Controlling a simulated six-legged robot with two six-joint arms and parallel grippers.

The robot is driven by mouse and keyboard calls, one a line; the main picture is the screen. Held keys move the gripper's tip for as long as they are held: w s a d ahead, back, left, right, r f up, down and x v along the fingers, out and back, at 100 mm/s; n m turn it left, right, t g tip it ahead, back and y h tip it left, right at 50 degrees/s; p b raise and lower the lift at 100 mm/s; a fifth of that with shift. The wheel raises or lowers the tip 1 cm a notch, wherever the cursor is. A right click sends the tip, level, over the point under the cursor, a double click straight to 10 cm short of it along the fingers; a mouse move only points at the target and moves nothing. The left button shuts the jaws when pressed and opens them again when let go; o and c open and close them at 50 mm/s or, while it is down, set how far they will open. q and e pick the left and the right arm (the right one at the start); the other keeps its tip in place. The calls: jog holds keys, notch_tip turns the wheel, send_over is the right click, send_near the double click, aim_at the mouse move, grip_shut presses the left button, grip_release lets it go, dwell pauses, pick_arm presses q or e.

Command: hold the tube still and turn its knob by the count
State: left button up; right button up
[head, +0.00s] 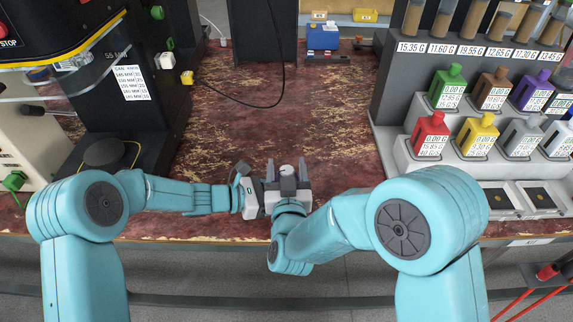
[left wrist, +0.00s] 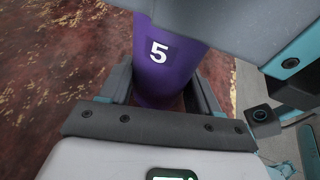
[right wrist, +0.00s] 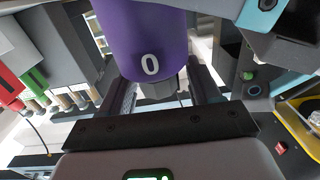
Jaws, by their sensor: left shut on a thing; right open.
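The purple tube (left wrist: 165,62), marked with a white 5, stands between the fingers of my left gripper (left wrist: 160,85), which is shut on it. In the right wrist view the purple tube (right wrist: 150,35) bears a white 0. A dark grey knob (right wrist: 157,88) shows at the tube's end. The fingers of my right gripper (right wrist: 162,88) are open on either side of the knob; I see a gap, and contact is unclear. In the head view my right gripper (head: 287,168) and left gripper (head: 243,188) are close together above the bench's front edge, and no purple shows there.
The worn red bench (head: 240,115) is mostly clear beyond my grippers. A grey rack (head: 400,140) with coloured bottles stands at the right. A dark machine (head: 150,105) stands at the left. A blue box (head: 322,37) sits at the back, and a black cable (head: 270,100) crosses the bench.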

jog(key=shift+w, duration=0.55)
jog(key=c, duration=1)
jog(key=shift+m+h, duration=1.3)
jog(key=shift+h, duration=0.6)
jog(key=shift+d+m+h, duration=0.15)
jog(key=shift+m+h, duration=0.15)
jog(key=shift+h, duration=0.1)
jog(key=o, duration=1)
notch_tip(320, 180, up, 10)
jog(key=shift+r, duration=0.1)
